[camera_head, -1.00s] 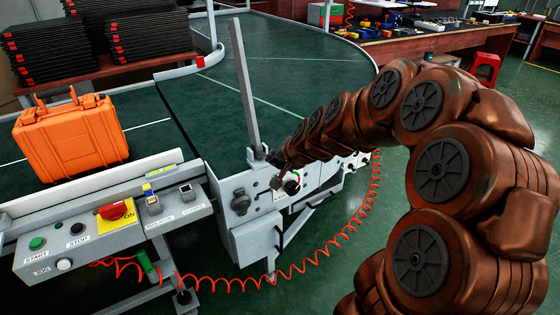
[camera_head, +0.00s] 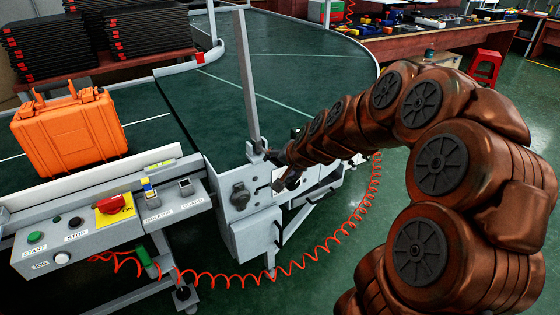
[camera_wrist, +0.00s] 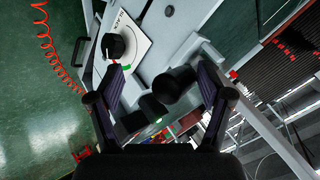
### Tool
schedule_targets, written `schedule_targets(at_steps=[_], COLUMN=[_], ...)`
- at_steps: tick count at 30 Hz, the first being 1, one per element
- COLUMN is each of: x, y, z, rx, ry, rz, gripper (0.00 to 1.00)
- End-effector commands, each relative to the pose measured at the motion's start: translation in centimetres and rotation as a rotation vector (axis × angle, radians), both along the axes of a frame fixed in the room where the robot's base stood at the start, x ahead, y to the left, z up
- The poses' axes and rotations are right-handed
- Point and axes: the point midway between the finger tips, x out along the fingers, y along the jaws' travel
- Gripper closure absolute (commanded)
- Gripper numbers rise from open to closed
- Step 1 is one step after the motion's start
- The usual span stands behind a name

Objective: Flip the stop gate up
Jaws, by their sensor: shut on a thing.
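The stop gate (camera_head: 246,80) is a long grey bar at the near end of the green conveyor belt in the head view. It stands almost upright, its top leaning slightly left, with its foot at a bracket on the grey end housing. My gripper (camera_head: 281,168) is beside that foot, partly hidden by my arm. In the wrist view, my gripper (camera_wrist: 160,80) has a black cylindrical handle (camera_wrist: 177,84) between its fingers and is shut on it. The exact finger contact is hard to see. A grey bar (camera_wrist: 262,122) runs down to the right there.
An orange case (camera_head: 70,132) stands on the belt (camera_head: 290,65) at left. A control box (camera_head: 100,235) with buttons and a red switch is at front left. A coiled red hose (camera_head: 330,247) hangs below the housing (camera_head: 255,225). A black knob (camera_wrist: 113,47) sits near the gripper.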

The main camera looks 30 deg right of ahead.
Motion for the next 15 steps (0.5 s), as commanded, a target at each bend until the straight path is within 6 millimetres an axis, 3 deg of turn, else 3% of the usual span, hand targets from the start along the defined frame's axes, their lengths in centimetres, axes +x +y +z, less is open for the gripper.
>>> schedule_targets(at_steps=[15], x=[0.22], y=[0.03], z=[0.44], rx=[-0.006], ry=[-0.010], rz=[-0.002], gripper=[0.45])
